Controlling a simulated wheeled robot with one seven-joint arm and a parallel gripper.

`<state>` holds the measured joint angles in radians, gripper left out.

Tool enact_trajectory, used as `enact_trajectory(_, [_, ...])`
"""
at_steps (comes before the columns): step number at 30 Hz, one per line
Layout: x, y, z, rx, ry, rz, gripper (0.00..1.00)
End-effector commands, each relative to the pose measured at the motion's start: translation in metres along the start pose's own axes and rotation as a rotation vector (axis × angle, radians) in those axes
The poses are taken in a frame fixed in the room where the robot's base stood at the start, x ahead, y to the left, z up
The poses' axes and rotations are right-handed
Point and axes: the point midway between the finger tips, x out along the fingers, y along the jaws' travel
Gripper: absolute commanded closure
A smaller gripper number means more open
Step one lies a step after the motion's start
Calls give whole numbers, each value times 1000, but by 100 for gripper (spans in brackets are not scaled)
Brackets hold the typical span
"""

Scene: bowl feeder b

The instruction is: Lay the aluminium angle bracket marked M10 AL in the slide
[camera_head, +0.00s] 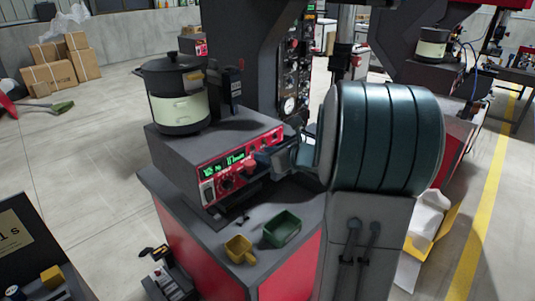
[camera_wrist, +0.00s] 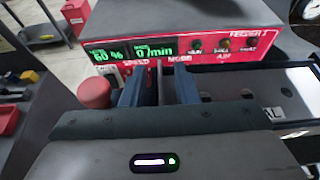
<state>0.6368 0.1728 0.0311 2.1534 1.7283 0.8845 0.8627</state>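My gripper (camera_wrist: 158,88) shows two blue fingers standing apart in the wrist view. A thin grey upright edge lies between them, with gaps that seem to remain on both sides. In the head view my gripper (camera_head: 285,157) is low in front of the feeder's red control panel (camera_head: 240,165). To the right of the fingers in the wrist view is a grey metal part with the letters "AL" (camera_wrist: 268,112), partly hidden by my gripper body. It may be the bracket; its full marking is hidden. A dark strip with holes (camera_wrist: 287,92) runs beside it. I cannot tell which part is the slide.
The feeder bowl (camera_head: 178,100), black with a cream band, stands on the control box. A red knob (camera_wrist: 94,91) is close left of my fingers. A yellow bin (camera_head: 239,249) and a green bin (camera_head: 282,229) sit on the cabinet top (camera_head: 262,210) in front.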

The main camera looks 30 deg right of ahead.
Motion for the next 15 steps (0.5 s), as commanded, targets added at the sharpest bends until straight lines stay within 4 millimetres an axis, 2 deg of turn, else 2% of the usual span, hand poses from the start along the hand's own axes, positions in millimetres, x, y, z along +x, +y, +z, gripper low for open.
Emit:
enact_trajectory(10, [-3,0,0,0,0,-1,71])
enact_trajectory(15, [-26,-1,0,-1,-1,-4,71])
